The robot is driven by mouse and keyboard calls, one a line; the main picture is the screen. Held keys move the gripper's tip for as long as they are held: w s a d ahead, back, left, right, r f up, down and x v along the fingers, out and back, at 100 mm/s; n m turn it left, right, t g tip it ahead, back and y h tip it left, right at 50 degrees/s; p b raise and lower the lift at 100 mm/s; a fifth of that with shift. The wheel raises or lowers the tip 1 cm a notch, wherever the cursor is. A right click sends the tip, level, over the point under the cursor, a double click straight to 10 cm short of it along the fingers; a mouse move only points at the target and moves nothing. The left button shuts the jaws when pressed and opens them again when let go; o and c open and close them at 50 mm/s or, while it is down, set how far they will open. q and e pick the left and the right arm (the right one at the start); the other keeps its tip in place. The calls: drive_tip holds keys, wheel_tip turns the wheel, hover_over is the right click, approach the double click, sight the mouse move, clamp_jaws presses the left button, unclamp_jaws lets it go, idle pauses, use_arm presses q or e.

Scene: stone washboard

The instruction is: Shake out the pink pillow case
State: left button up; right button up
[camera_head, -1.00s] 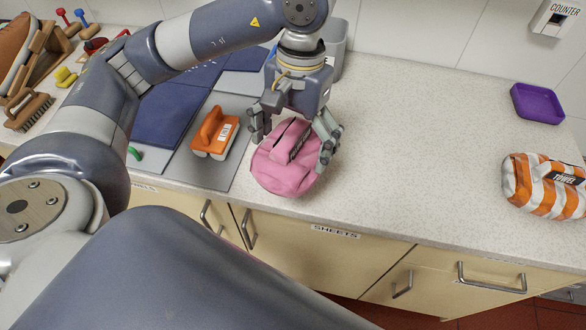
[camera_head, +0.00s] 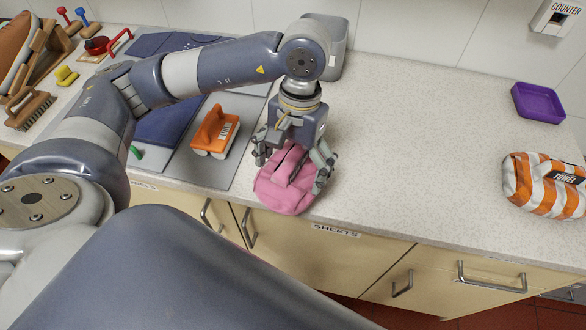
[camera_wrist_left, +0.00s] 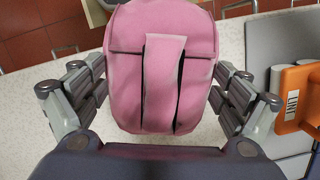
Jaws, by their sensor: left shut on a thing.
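The pink pillow case (camera_head: 285,196) is a plump folded bundle with a strap-like band across it. It is at the front edge of the counter, below my left gripper (camera_head: 290,172). In the left wrist view the pink pillow case (camera_wrist_left: 165,75) fills the middle, with the fingers of the left gripper (camera_wrist_left: 160,98) on both sides of it. The left gripper is shut on the pillow case. Whether the bundle still touches the counter is hard to tell. My right gripper is not in view.
An orange-handled block (camera_head: 215,132) stands on grey panels left of the pillow case. A grey bin (camera_head: 335,45) is behind the gripper. An orange-striped towel bundle (camera_head: 545,185) and a purple tray (camera_head: 538,102) are at the right. The counter between is clear (camera_head: 420,150).

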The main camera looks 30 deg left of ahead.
sight(292, 157)
use_arm(q)
drive_tip(key=shift+w+r, duration=0.15)
idle(1.3)
idle(0.4)
wheel_tip(292, 157, up, 20)
drive_tip(key=shift+f, duration=10)
